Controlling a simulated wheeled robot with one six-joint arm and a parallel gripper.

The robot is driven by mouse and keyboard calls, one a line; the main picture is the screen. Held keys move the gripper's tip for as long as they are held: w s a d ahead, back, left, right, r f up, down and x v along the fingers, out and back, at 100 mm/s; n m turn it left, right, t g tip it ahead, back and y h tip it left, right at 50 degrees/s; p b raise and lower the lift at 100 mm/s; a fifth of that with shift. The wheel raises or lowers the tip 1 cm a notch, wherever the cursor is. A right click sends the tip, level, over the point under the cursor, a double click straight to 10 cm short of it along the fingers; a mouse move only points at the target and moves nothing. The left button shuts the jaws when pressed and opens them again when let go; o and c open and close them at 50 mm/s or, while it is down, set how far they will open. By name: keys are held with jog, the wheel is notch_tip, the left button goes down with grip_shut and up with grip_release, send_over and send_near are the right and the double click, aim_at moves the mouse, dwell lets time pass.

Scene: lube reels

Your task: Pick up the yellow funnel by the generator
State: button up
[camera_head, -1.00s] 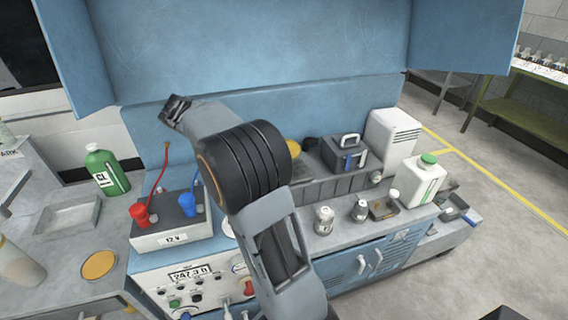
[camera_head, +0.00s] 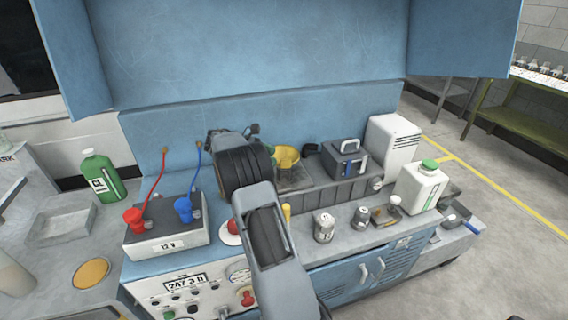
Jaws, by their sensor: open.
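The yellow funnel (camera_head: 287,157) sits on the raised grey shelf of the blue bench, just right of my arm's black joint. Its left side is partly hidden by my arm. A dark grey box with a carry handle (camera_head: 345,162), which looks like the generator, stands to its right, with a small dark object between them. My gripper (camera_head: 254,131) shows small and partly hidden behind my arm, up and left of the funnel. It is open and appears apart from the funnel.
A battery box marked 12 V (camera_head: 168,236) with red and blue leads stands left of my arm. Metal jars (camera_head: 324,227), a white bottle with a green cap (camera_head: 421,188) and a white vented box (camera_head: 392,142) are to the right. The blue back panel (camera_head: 290,125) rises behind.

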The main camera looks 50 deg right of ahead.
aim_at(287, 162)
jog(key=shift+p+x, duration=0.45)
jog(key=shift+x, duration=2.65)
grip_shut()
